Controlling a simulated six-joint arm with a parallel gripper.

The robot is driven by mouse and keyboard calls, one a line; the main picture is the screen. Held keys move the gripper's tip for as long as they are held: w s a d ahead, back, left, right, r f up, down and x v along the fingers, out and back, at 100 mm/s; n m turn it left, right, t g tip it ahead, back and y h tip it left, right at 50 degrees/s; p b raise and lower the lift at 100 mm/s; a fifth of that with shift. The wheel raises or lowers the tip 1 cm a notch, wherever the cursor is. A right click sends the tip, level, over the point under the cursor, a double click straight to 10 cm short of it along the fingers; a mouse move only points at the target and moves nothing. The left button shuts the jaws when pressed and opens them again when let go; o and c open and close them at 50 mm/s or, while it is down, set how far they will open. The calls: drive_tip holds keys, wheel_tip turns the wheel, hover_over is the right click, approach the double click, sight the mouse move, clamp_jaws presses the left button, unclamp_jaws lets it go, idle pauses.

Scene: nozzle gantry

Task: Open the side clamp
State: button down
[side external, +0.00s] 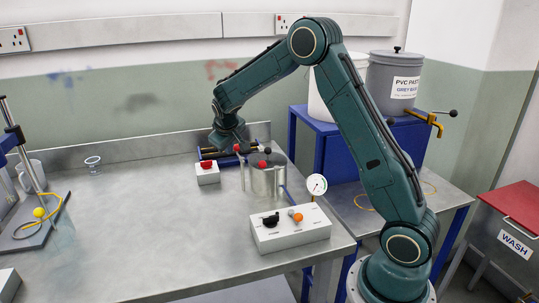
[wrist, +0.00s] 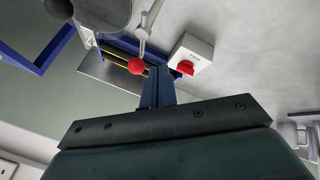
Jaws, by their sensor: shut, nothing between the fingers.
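A grey metal pot (side external: 268,182) stands on the bench, with slim rods beside it. A lever with a red ball knob (wrist: 136,66) shows in the wrist view, on a grey arm next to the pot (wrist: 102,12); it appears to be the side clamp's handle. Two red balls show by the pot in the side view, one of them at its top (side external: 262,164). My gripper (wrist: 158,72) is shut and empty, pointing down just beside the red knob, with a small gap in the wrist view. In the side view my gripper (side external: 236,152) is low behind the pot, its fingertips partly hidden.
A white box with a red switch (side external: 207,174) stands close to my gripper. A blue-framed stand (side external: 40,215) is at left. The bench's left middle is clear.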

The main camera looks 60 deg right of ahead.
sight(236, 147)
drive_tip(key=shift+d+f, duration=0.15)
drive_tip(key=shift+d, duration=0.7)
drive_tip(key=shift+s+d+f+m, duration=0.1)
drive_tip(key=shift+s+d+m, duration=0.05)
drive_tip(key=shift+d+m, duration=0.45)
drive_tip(key=shift+d+g, duration=0.15)
drive_tip(key=shift+g, duration=0.15)
drive_tip(key=shift+s+a, duration=0.2)
drive_tip(key=shift+a, duration=0.65)
drive_tip(key=shift+a, duration=0.1)
